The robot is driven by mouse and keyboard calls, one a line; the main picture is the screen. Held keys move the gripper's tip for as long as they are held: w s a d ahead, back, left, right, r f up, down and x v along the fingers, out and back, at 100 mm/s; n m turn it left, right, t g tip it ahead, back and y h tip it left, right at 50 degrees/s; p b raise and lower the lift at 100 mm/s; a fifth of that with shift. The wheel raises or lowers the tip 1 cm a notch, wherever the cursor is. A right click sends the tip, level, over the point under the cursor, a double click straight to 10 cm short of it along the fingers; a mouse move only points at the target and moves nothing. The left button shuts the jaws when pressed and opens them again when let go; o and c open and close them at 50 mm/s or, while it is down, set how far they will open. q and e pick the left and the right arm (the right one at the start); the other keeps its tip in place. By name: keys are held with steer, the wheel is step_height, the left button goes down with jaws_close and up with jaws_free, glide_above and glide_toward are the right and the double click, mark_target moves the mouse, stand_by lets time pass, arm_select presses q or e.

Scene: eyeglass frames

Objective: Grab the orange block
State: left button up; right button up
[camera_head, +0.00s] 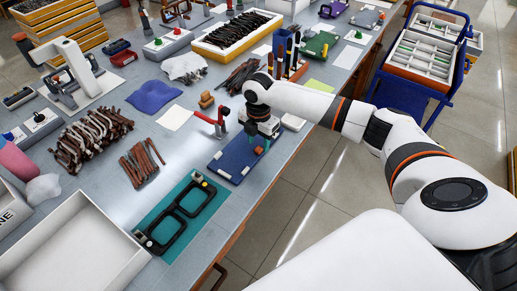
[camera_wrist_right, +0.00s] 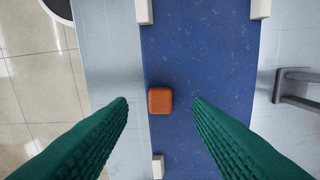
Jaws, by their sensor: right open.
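An orange block (camera_wrist_right: 160,100) with rounded edges lies on a blue board (camera_wrist_right: 205,45) in the wrist view. My right gripper (camera_head: 258,148) is open above the board. In the wrist view its two green ribbed fingers stand on the left and right of the block, with a gap on both sides and nothing held. In the head view the same blue board (camera_head: 232,162) lies near the table's front edge. My left gripper is not in view.
A red clamp-like tool (camera_head: 213,122) stands just left of the board. A teal mat (camera_head: 170,205) with black eyeglass frames lies nearer. A white box (camera_head: 75,250) is at the lower left. Tools in a holder (camera_head: 290,65) stand behind. A blue cart (camera_head: 425,60) is beyond the table.

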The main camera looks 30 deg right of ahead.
mark_target(259, 148)
steer(key=shift+f, duration=1.2)
jaws_close()
step_height(259, 148, up, 10)
